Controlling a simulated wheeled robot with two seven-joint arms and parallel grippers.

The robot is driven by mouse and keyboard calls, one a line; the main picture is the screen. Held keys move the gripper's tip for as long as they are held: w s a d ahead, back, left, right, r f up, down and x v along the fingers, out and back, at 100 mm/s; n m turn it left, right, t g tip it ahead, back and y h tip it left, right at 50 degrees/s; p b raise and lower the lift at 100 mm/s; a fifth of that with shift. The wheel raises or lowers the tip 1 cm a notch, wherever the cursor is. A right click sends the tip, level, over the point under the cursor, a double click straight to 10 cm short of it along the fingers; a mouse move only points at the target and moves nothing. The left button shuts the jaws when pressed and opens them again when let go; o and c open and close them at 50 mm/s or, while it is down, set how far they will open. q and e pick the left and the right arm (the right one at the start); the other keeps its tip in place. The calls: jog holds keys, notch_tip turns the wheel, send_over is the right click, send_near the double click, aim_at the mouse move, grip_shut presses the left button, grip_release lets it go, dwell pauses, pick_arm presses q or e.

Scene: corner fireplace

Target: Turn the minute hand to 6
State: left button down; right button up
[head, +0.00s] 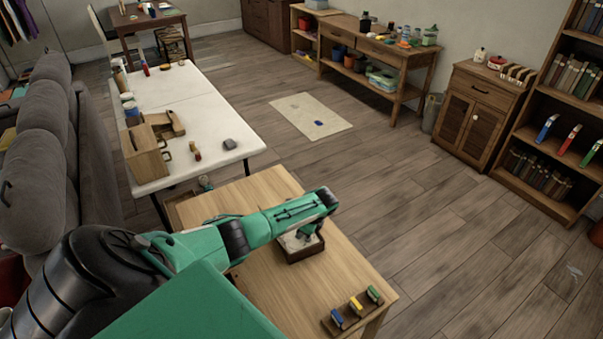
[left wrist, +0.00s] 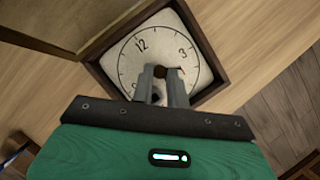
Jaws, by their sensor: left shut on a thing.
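A clock with a cream face and dark square frame lies face up on the wooden table, seen in the head view (head: 303,256) and the left wrist view (left wrist: 128,62). Its 12 is at the upper left and its 3 at the upper right; the 6 side is lower right, partly hidden by my fingers. My left gripper (head: 305,236) reaches down over the face. In the left wrist view its fingers (left wrist: 161,73) are closed about a dark piece at the face's centre, seemingly the minute hand's hub (left wrist: 160,72). Where the hand points is unclear. My right gripper is not in view.
A holder with small coloured blocks (head: 357,305) stands near the front right corner of the wooden table (head: 265,195). A white table (head: 185,95) with a wooden box (head: 145,155) stands behind left. Open floor lies to the right.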

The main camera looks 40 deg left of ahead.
pick_arm(q)
jog(key=c, duration=1.4)
grip_release()
jog(key=shift+r, duration=0.1)
jog(key=b+v, duration=0.1)
jog(key=v, duration=1.2)
jog(key=shift+d+r+b, duration=0.25)
jog(key=shift+b, duration=0.15)
jog(key=shift+f, duration=0.15)
